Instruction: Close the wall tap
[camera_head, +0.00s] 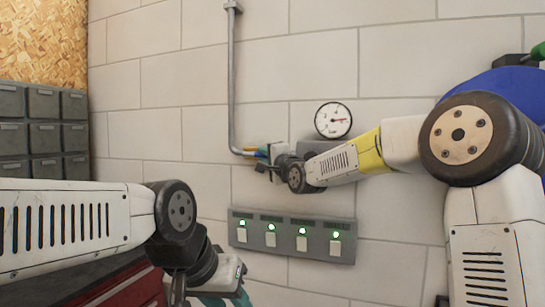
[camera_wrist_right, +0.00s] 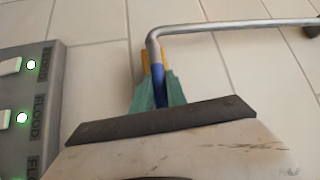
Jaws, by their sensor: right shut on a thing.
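The wall tap (camera_head: 262,153) sits at the lower end of a grey pipe (camera_head: 232,80) on the block wall, with small blue and yellow parts. My right gripper (camera_head: 268,160) is at the tap and largely covers it. In the right wrist view, the teal fingers of the right gripper (camera_wrist_right: 158,92) are shut on the tap's blue handle (camera_wrist_right: 159,82). A yellow part (camera_wrist_right: 146,62) shows beside the handle, near the bent pipe end (camera_wrist_right: 153,40). My left gripper (camera_head: 238,299) is at the bottom edge, partly cut off, with its jaws unclear.
A round gauge (camera_head: 333,120) hangs right of the tap. Below is a grey switch panel (camera_head: 292,235) with green lights, also at the left of the wrist view (camera_wrist_right: 35,105). Grey drawers (camera_head: 40,125) stand left. A blue round object (camera_head: 500,85) is at right.

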